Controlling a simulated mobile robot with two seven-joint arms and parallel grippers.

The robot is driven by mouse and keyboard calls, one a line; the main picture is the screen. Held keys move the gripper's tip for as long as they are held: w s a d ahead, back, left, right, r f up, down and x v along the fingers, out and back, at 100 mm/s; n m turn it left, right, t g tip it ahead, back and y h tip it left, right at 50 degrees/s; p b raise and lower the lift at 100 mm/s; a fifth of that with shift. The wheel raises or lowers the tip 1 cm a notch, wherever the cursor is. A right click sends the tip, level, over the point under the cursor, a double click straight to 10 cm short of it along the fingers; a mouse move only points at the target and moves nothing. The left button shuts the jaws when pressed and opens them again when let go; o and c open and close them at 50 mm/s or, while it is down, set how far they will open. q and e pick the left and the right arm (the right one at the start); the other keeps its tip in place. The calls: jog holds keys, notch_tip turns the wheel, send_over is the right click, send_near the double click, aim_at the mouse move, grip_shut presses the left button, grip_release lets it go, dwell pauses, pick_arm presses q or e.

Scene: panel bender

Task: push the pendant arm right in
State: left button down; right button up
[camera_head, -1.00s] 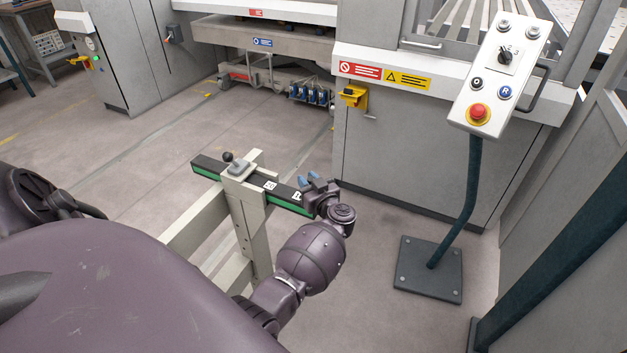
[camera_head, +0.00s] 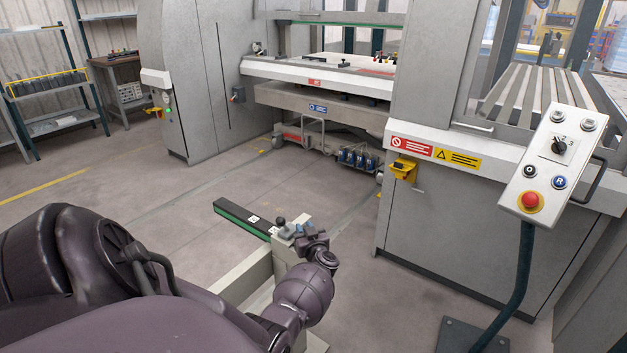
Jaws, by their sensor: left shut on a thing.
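The pendant arm, as I take it, is a bar with a black top and a green side (camera_head: 240,217). It lies across a beige post (camera_head: 288,252), with a dark knob (camera_head: 281,221) on top where it crosses. A long part sticks out to the left of the post. My left gripper (camera_head: 294,231) has blue fingertips and is shut on the bar's near right end, close beside the post and knob. The gripper hides that end and the exact contact. My right gripper is not in view.
A tilted control panel (camera_head: 547,163) with a red stop button stands at the right on a curved dark pole (camera_head: 514,285). A grey machine cabinet (camera_head: 450,225) stands behind. The floor (camera_head: 130,200) left of the bar is clear.

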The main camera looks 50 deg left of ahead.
pick_arm(q)
jog(key=shift+s+a+r, duration=0.1)
jog(key=shift+a, duration=0.15)
jog(key=c, duration=1.4)
grip_release()
jog(key=o, duration=0.4)
jog(key=shift+a, duration=0.15)
jog(key=shift+o, duration=0.2)
jog(key=shift+d, duration=0.3)
jog(key=p+v, duration=0.2)
jog(key=v, duration=0.8)
jog(key=shift+s+d, duration=0.2)
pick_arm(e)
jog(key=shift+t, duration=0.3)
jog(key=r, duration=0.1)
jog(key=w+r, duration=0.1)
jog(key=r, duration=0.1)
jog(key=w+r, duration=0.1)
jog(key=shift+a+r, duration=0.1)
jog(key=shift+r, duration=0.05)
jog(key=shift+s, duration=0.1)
